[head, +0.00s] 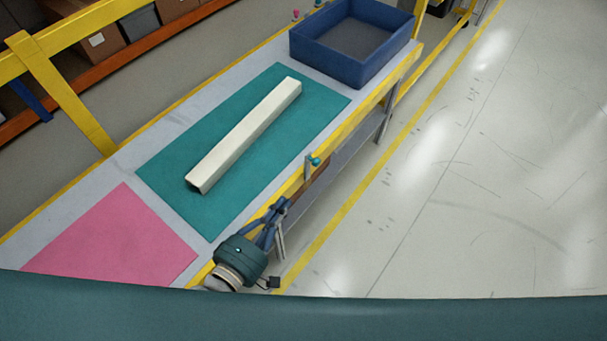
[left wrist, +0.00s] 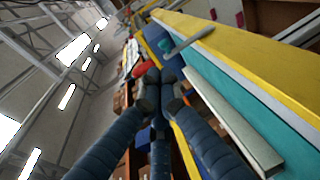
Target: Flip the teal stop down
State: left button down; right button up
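The teal stop (head: 315,161) is a small teal knob on a grey lever at the near yellow edge of the workbench. The lever stands up above the edge. In the left wrist view the teal knob (left wrist: 165,45) shows beyond my fingers, with its grey lever (left wrist: 190,41) running to the yellow rail. My left gripper (head: 281,207) is at the bench edge, below and left of the stop in the head view, apart from it. Its dark blue fingers (left wrist: 157,80) come together at the tips with nothing seen between them. My right gripper is not in view.
A long cream bar (head: 245,135) lies on a teal mat (head: 205,205). A pink mat (head: 110,242) lies at the left and a blue bin (head: 345,65) stands at the far end. Open floor (head: 480,210) lies right of the bench.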

pick_arm(q)
jog(key=b, duration=0.2)
send_near(315, 162)
jog(key=b+x, duration=0.3)
jog(key=x, duration=0.2)
jog(key=shift+w+d+f+b, duration=0.15)
jog(key=shift+w+d+b, duration=0.05)
jog(key=shift+w+b, duration=0.1)
jog(key=shift+w+d, duration=0.2)
jog(key=shift+w, duration=0.25)
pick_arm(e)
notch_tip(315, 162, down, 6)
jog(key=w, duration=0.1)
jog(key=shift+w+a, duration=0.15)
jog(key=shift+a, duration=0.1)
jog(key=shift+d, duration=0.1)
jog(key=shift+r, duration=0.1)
